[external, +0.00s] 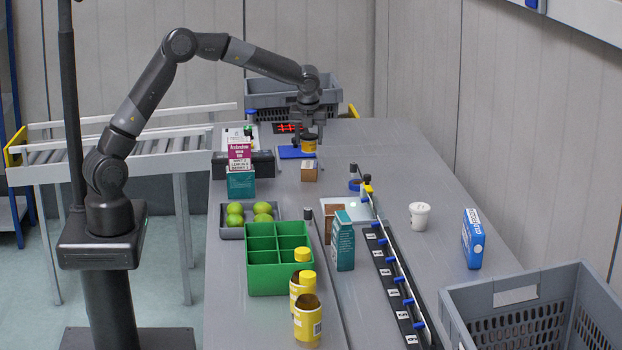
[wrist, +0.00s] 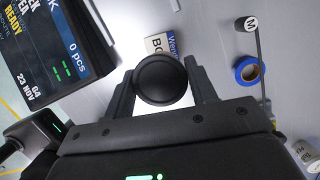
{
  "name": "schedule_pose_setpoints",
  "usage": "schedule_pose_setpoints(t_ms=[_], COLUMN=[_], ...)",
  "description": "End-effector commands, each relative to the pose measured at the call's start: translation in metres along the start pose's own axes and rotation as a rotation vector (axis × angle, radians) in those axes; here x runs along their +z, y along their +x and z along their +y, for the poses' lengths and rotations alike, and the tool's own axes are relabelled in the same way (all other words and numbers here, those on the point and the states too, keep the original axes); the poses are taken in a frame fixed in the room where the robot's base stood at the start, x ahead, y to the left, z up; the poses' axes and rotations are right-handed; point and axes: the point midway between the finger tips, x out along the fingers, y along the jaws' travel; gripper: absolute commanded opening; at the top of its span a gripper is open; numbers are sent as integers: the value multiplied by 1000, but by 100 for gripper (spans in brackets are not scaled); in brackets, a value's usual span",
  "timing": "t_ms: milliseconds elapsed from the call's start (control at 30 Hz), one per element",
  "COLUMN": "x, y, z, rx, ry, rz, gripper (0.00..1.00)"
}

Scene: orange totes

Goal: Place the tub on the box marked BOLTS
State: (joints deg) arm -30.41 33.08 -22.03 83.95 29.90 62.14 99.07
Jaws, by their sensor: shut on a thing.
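A small cardboard box (external: 309,173) stands just in front of and below the tub in the external view. In the wrist view a box label (wrist: 157,44) shows beyond the lid; only "BO" is readable, the rest is hidden. I cannot tell the gap between tub and box.
A dark display reading 0 pcs (wrist: 62,45) is left in the wrist view. A blue tape roll (wrist: 249,70) lies right. Cartons (external: 241,172) stand left of the box. A green divided bin (external: 266,277) and a white cup (external: 420,217) are nearer.

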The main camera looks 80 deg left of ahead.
Motion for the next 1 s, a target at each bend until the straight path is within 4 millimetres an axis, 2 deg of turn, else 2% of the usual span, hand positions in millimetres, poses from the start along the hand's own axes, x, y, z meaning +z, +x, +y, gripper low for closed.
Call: schedule_pose_setpoints(t_ms=[167, 433, 800, 833, 1000], x=[6, -4, -5, -5, -5], y=[10, 43, 48, 48, 48], z=[0, 0, -1, -1, -1], rx=[-1, 1, -2, -2, -2], ry=[0, 1, 0, 0, 0], rz=[1, 1, 0, 0, 0], gripper=[26, 26, 26, 52, 66])
